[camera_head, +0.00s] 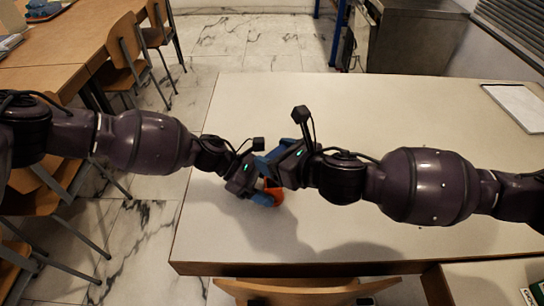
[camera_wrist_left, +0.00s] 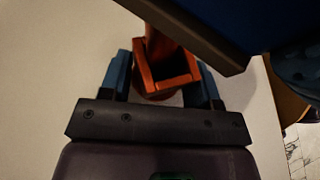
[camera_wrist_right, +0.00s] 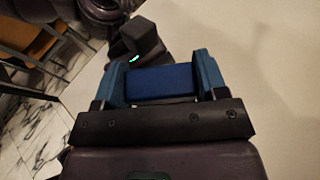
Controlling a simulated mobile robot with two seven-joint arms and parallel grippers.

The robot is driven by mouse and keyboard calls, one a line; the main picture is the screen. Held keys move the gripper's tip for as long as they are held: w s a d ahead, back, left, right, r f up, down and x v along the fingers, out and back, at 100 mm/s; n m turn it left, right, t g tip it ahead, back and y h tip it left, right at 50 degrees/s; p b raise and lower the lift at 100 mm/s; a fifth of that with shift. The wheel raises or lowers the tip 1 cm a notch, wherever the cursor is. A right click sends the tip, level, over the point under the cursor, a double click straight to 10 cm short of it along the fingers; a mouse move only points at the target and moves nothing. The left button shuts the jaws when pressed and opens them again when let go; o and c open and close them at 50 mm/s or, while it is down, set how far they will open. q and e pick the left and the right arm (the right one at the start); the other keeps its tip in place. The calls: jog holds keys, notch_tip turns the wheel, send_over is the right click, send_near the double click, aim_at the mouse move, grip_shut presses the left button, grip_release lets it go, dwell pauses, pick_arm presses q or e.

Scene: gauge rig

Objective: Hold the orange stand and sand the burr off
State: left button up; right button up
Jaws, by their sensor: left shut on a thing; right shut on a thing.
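The orange stand (camera_head: 274,194) is on the light table, mostly hidden by my grippers in the head view. In the left wrist view the stand (camera_wrist_left: 165,70) sits between the blue fingers of my left gripper (camera_wrist_left: 165,80), which is shut on it. My right gripper (camera_wrist_right: 163,78) is shut on a blue block (camera_wrist_right: 160,80), which appears to be the sander. The block (camera_wrist_left: 215,25) also shows large and dark above the stand in the left wrist view. My right gripper (camera_head: 275,160) is just above and beside my left one (camera_head: 262,192) in the head view. The burr cannot be made out.
The light table (camera_head: 340,110) is mostly bare around the grippers. A white tray or sheet (camera_head: 518,105) lies at its right. A wooden chair (camera_head: 300,290) stands at the front edge. More chairs and a wooden table (camera_head: 70,45) are on the left.

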jog(key=shift+w+d+f, duration=0.15)
jog(key=shift+d+f, duration=0.2)
jog(key=shift+f, duration=0.1)
jog(key=shift+a, duration=0.1)
jog(key=shift+s+a, duration=1.15)
jog(key=shift+s, duration=0.1)
jog(key=shift+w+d, duration=1.2)
jog(key=shift+w, duration=0.05)
